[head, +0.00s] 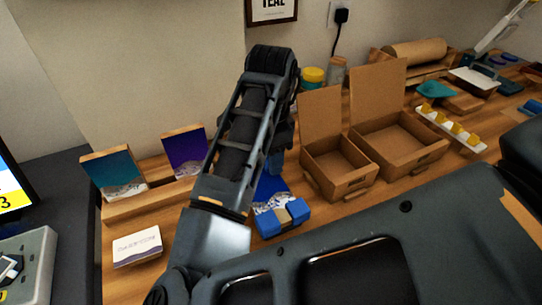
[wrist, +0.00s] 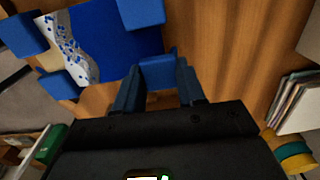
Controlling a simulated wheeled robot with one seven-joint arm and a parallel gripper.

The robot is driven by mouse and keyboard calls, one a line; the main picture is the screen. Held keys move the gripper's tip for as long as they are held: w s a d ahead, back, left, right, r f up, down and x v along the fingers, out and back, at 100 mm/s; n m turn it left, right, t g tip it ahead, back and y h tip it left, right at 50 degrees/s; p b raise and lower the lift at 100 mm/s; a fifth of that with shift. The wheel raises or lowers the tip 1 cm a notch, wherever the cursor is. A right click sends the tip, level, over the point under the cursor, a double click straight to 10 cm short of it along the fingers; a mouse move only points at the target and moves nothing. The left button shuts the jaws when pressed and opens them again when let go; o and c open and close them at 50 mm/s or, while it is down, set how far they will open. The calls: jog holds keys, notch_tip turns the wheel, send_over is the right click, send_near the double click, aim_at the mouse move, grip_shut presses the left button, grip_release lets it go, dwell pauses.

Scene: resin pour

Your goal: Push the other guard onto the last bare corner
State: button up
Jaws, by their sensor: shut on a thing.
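The blue panel with a white marbled band (wrist: 100,45) lies on the wooden bench; it also shows in the head view (head: 268,188). Blue guards sit on three of its corners in the wrist view: one at upper left (wrist: 25,36), one at lower left (wrist: 58,85) and one at upper right (wrist: 140,12). My gripper (wrist: 160,85) is shut on another blue guard (wrist: 158,68), close beside the remaining corner. I cannot tell whether this guard touches the panel. In the head view my arm hides the gripper and part of the panel.
Two open cardboard boxes (head: 338,168) (head: 400,140) stand right of the panel. A wooden rack with a teal panel (head: 115,170) and a purple panel (head: 185,150) is at the left, with a white card box (head: 137,247) in front. Bare wood lies right of the held guard.

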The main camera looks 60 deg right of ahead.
jog(key=shift+a+f, duration=0.1)
jog(key=shift+f, duration=0.3)
jog(key=shift+s+a+f+b, duration=0.1)
jog(key=shift+s+f+b, duration=0.1)
jog(key=shift+b, duration=0.1)
jog(key=o, duration=0.9)
jog(key=shift+o, duration=0.5)
jog(key=shift+r, duration=0.1)
jog(key=shift+o, duration=0.5)
notch_tip(320, 180, up, 8)
jog(key=p, duration=0.7)
jog(key=shift+w+r, duration=0.15)
jog(key=shift+r, duration=0.05)
